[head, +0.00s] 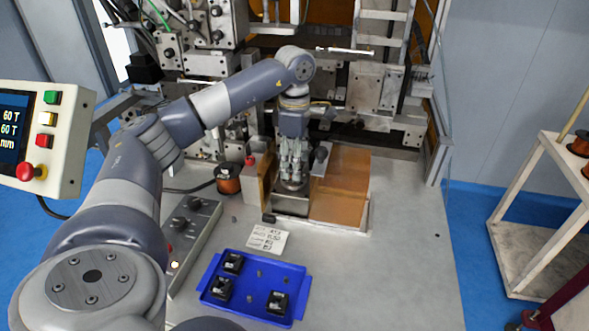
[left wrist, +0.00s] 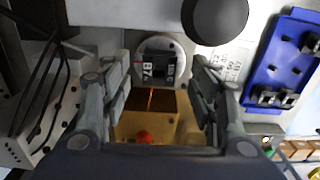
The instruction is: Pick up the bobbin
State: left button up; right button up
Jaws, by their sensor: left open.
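A dark bobbin (left wrist: 156,66) with white markings sits on a round grey seat in the left wrist view, between the fingers of my left gripper. In the head view my left gripper (head: 292,172) points down at the fixture in front of the machine and largely hides that bobbin. The left gripper is open in the wrist view (left wrist: 160,82), with one finger on each side of the bobbin; I cannot tell whether they touch it. Three similar black bobbins lie in the blue tray (head: 240,296), which also shows in the wrist view (left wrist: 267,62). My right gripper is not in view.
A copper-wound spool (head: 228,180) stands left of the fixture. A brown block (head: 346,172) is close on the right. The switch box (head: 192,232) and a written card (head: 267,239) lie nearer. The table's right front (head: 390,280) is clear.

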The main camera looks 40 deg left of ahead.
pick_arm(q)
notch_tip(320, 180, down, 2)
jog(key=shift+a+f, duration=0.1)
jog(key=shift+a, duration=0.05)
jog(key=c, duration=1)
jog(key=shift+r+b, duration=0.3)
jog(key=shift+r, duration=0.3)
jog(key=shift+d+r+b, duration=0.2)
jog(key=shift+r+b, duration=0.45)
jog(key=shift+r, duration=0.5)
jog(key=s+d+b, duration=0.1)
jog(key=s+d, duration=0.2)
jog(key=s, duration=0.1)
jog(key=s+d+r+b, duration=0.1)
jog(key=s+d, duration=0.2)
jog(key=d, duration=0.1)
jog(key=s+d+b, duration=0.1)
jog(key=s+d, duration=0.2)
jog(key=s, duration=0.1)
jog(key=shift+s+d+r+b, duration=0.3)
jog(key=shift+s+d+b, duration=0.05)
